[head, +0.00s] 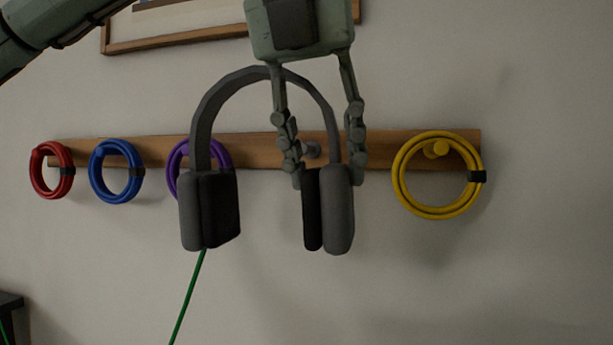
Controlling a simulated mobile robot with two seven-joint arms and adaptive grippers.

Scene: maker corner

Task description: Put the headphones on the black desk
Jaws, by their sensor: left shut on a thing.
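The dark grey headphones (221,211) hang upright in front of the wall rail, band at the top and ear cups below. My left gripper (327,182) comes down from above, its fingers on either side of the right part of the band, and is shut on the headphones. The fingertips reach the top of the right ear cup. A dark edge (10,302) at the lower left may be part of the black desk; most of it is out of frame. My right gripper is not in view.
A wooden rail (375,149) on the wall holds a red cable coil (67,172), a blue coil (134,172), a purple coil (176,160), partly hidden, and a yellow coil (404,198). A green cable (188,297) runs down below the headphones. A picture frame (180,40) hangs above.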

